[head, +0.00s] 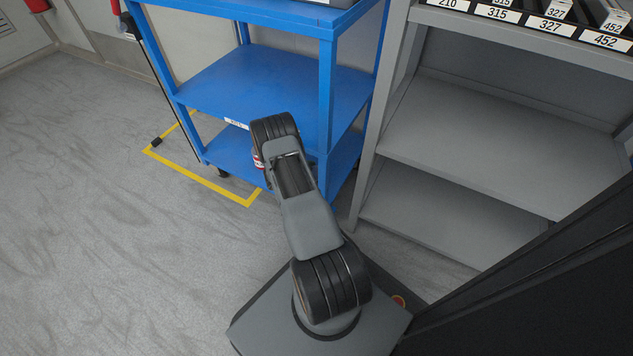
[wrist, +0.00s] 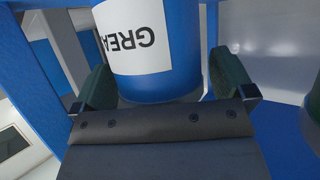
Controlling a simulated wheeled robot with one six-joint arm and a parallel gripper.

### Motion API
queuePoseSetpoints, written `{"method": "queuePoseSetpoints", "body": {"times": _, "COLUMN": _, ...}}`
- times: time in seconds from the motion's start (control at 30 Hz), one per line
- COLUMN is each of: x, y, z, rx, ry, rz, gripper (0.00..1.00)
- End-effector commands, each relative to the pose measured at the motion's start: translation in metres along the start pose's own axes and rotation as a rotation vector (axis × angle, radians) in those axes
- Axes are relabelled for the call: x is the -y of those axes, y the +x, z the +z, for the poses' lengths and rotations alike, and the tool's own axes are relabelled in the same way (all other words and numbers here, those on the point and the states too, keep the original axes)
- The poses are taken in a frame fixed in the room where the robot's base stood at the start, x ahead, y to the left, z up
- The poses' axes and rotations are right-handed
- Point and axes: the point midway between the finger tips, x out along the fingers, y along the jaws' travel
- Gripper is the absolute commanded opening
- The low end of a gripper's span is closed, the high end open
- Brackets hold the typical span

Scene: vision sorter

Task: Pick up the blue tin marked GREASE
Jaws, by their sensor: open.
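The blue tin (wrist: 180,45) fills the upper middle of the wrist view. Its white label (wrist: 133,38) reads "GREA" upside down, with the rest of the word out of sight. My gripper (wrist: 165,85) is open, with one dark green finger on each side of the tin. A gap shows between the right finger and the tin; the left finger is close to the tin, and I cannot tell whether it touches. In the head view my arm reaches over the blue cart's lower shelf (head: 228,150) and hides the tin and my gripper.
A red and white object (head: 258,161) shows beside my arm on the lower shelf. A pale rounded thing (wrist: 311,112) stands right of my gripper in the wrist view. The cart's middle shelf (head: 260,85) lies above. A grey rack (head: 480,130) stands to the right.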

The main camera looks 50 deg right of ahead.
Motion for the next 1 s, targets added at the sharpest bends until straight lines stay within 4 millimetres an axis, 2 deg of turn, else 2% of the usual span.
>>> {"method": "queuePoseSetpoints", "body": {"times": 0.2, "x": 0.0001, "y": 0.0003, "z": -0.0004, "rx": 0.000, "ry": 0.000, "rz": 0.000, "gripper": 1.00}}
{"method": "queuePoseSetpoints", "body": {"times": 0.87, "x": 0.0005, "y": -0.0001, "z": -0.0010, "rx": -0.001, "ry": 0.001, "rz": -0.001, "gripper": 0.37}}
{"method": "queuePoseSetpoints", "body": {"times": 1.0, "x": 0.0005, "y": -0.0001, "z": -0.0010, "rx": -0.001, "ry": 0.001, "rz": -0.001, "gripper": 0.36}}
